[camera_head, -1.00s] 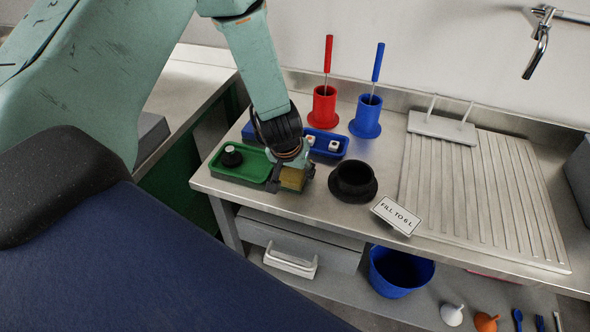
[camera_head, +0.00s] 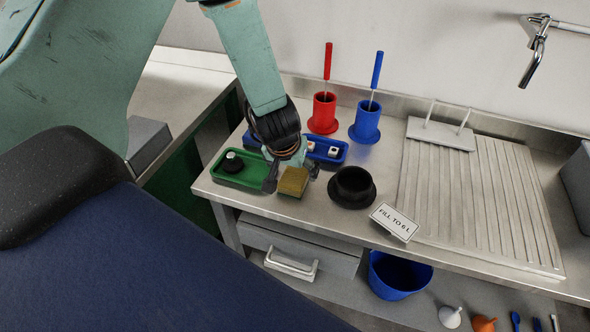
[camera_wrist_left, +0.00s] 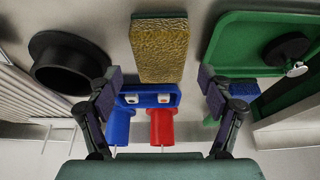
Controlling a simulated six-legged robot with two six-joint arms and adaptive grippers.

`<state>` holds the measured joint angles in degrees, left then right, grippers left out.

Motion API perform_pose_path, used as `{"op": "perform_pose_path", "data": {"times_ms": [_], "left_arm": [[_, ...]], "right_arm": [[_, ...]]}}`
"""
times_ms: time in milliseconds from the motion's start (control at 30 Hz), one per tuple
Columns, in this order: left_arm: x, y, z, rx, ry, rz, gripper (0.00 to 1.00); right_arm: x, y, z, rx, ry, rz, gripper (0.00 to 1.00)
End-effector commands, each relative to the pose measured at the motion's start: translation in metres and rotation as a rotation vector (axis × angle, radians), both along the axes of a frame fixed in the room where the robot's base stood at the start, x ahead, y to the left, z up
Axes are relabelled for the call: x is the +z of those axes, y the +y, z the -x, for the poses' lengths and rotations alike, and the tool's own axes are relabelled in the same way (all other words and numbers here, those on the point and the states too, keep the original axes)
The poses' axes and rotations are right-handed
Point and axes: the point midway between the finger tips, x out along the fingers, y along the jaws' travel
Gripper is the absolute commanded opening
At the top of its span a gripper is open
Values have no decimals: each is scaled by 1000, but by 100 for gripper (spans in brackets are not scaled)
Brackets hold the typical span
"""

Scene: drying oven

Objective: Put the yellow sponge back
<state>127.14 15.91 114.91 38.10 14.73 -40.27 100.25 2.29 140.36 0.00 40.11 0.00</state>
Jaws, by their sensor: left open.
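The yellow sponge (camera_head: 293,181), with a dark green side, lies on the steel counter just right of the green tray (camera_head: 250,177). It also shows at the top middle of the left wrist view (camera_wrist_left: 161,52). My left gripper (camera_head: 291,177) is open, with one finger at the sponge's left and the other at its right. In the left wrist view the open fingers (camera_wrist_left: 158,88) stand apart with clear gaps to the sponge. I cannot tell the exact height of the fingertips above the counter. My right gripper is not in view.
A black stopper (camera_head: 232,162) sits in the green tray. A blue tray (camera_head: 332,160) with small white pieces is behind the sponge; a black round pot (camera_head: 352,187) stands close at its right. Red (camera_head: 323,113) and blue (camera_head: 366,121) holders stand behind. A sign (camera_head: 396,221) is at the front edge.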

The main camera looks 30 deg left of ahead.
Motion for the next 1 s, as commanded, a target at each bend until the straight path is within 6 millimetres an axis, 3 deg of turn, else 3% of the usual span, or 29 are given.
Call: {"op": "perform_pose_path", "data": {"times_ms": [33,100,400,1000], "left_arm": [[16,-1,4,2,-1,2,80],[29,-2,9,2,-1,2,80],[66,-6,25,1,-1,0,80],[71,-7,29,1,0,-1,80]], "right_arm": [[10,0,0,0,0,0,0],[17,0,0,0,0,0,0],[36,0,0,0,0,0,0],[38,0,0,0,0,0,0]]}}
